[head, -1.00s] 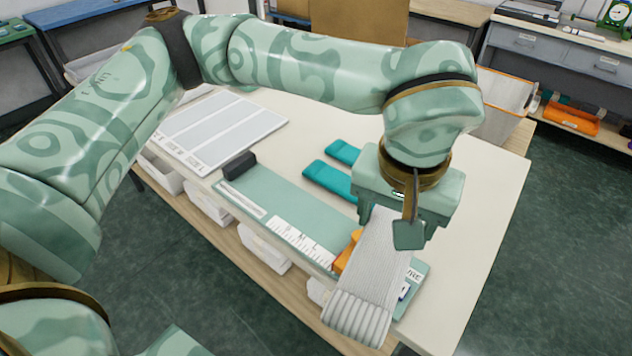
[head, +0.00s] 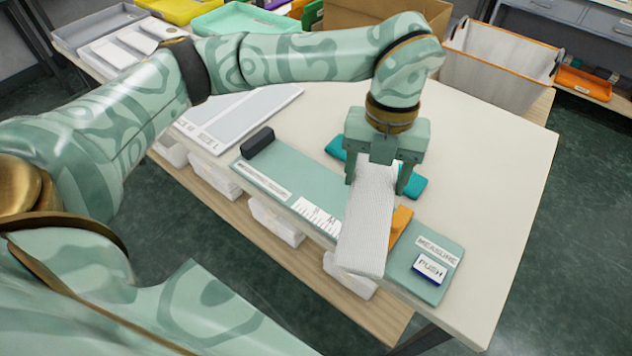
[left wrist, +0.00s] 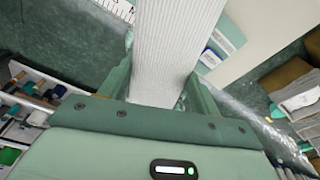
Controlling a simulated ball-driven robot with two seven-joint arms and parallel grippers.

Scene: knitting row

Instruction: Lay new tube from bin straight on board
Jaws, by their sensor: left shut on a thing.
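A pale grey ribbed tube (head: 368,222) hangs from my left gripper (head: 378,180), which is shut on its upper end. The tube slopes down across the green measuring board (head: 285,178), towards the table's front edge. It covers part of the board's ruler strip. Whether its lower end touches the board cannot be told. The tube also fills the top middle of the left wrist view (left wrist: 178,45), between the two fingers. The board has a dark block (head: 257,142) at its left end and a blue-and-white PUSH button (head: 430,268) at its right end. My right gripper is not in view.
An orange piece (head: 400,222) sits at the board beside the tube. Teal pieces (head: 418,187) lie behind the board, partly hidden by my gripper. A grey-white size chart (head: 240,115) lies at the left. A white bin with an orange rim (head: 495,65) stands behind. The table's right side is clear.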

